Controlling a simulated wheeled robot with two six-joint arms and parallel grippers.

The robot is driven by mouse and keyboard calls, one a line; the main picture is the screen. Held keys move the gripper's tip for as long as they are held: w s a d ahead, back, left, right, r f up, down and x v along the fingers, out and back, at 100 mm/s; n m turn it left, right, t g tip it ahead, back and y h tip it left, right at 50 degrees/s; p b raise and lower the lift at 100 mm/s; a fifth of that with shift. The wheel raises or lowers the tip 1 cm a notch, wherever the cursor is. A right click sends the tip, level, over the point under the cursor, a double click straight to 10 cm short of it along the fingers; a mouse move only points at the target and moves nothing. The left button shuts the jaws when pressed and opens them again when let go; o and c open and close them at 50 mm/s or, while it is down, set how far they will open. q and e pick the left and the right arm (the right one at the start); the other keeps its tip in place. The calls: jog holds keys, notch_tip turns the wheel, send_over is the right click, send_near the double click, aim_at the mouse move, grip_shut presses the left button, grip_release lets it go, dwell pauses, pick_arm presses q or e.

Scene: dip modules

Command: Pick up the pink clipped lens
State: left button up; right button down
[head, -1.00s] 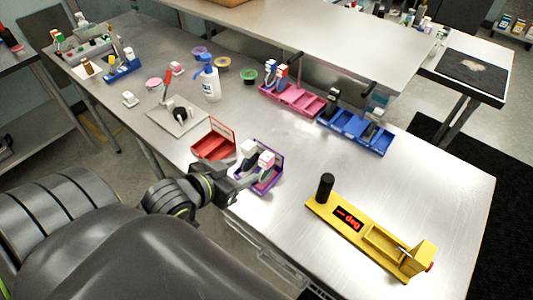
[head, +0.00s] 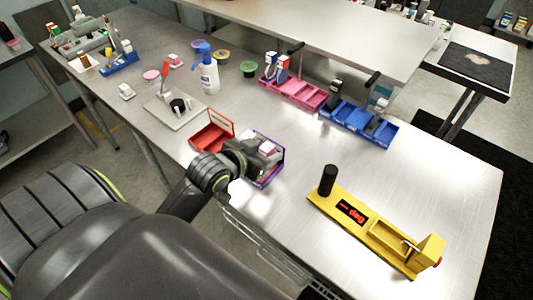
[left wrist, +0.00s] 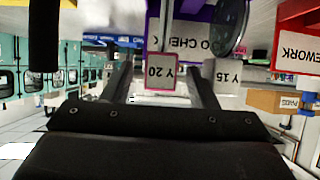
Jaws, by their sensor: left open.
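The pink clipped lens is a white-labelled piece with a pink edge (head: 267,148), standing in the purple box (head: 278,169) near the front edge of the table. In the left wrist view its pink-framed label (left wrist: 161,72) reads "Y 20" and lies between my left gripper's fingers (left wrist: 162,80). These fingers are open, one on each side of the label. I cannot tell whether they touch it. In the head view my left gripper (head: 250,160) is at the box and partly hides it. My right gripper is in neither view.
A second piece labelled "Y 15" (left wrist: 228,76) stands close beside the right finger in the left wrist view. An open red box (head: 210,138) adjoins on the left. A yellow device (head: 375,232) stands to the right. Pink (head: 290,93) and blue trays (head: 358,125) are behind.

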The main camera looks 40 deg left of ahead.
pick_arm(q)
jog(key=shift+x, duration=1.65)
jog(key=shift+c, duration=0.4)
grip_shut()
